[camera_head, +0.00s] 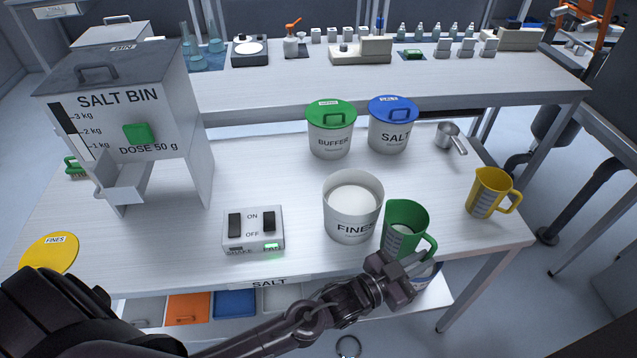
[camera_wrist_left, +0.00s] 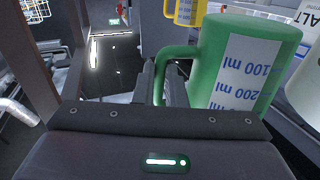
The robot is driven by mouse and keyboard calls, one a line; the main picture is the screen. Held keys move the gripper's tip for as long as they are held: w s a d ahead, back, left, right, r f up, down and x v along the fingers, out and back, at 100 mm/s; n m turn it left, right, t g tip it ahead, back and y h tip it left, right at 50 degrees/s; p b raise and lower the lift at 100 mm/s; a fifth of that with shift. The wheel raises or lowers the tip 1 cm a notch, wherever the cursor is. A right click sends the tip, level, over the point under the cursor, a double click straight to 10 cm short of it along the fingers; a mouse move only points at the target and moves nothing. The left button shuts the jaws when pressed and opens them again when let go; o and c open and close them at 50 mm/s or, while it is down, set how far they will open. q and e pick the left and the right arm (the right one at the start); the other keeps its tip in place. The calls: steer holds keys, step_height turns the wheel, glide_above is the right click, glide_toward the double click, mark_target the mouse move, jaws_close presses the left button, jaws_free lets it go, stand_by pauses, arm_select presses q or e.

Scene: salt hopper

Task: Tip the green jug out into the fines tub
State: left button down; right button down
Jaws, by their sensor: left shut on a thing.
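The green jug (camera_head: 408,218) is just right of the fines tub, near the table's front edge. It looks close to upright, with its mouth up. I cannot tell whether its base touches the table. My left gripper (camera_head: 396,274) is shut on the jug's handle. The left wrist view shows the fingers (camera_wrist_left: 162,85) at the handle, with the green jug (camera_wrist_left: 240,70) and its millilitre scale beside them. The fines tub (camera_head: 352,222) is a white open tub holding white material. My right gripper is out of view.
The switch box (camera_head: 254,230) is left of the tub. Lidded buffer (camera_head: 330,140) and salt (camera_head: 393,135) tubs stand behind. A yellow jug (camera_head: 487,192) and a metal scoop (camera_head: 449,136) are to the right. The salt bin (camera_head: 130,120) stands left, and a yellow fines lid (camera_head: 49,253) lies front left.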

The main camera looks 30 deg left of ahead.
arm_select(q)
steer(key=shift+s+f, duration=0.3)
steer(key=shift+s, duration=0.2)
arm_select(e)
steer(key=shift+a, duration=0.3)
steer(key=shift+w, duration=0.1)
arm_select(q)
steer(key=shift+r, duration=0.1)
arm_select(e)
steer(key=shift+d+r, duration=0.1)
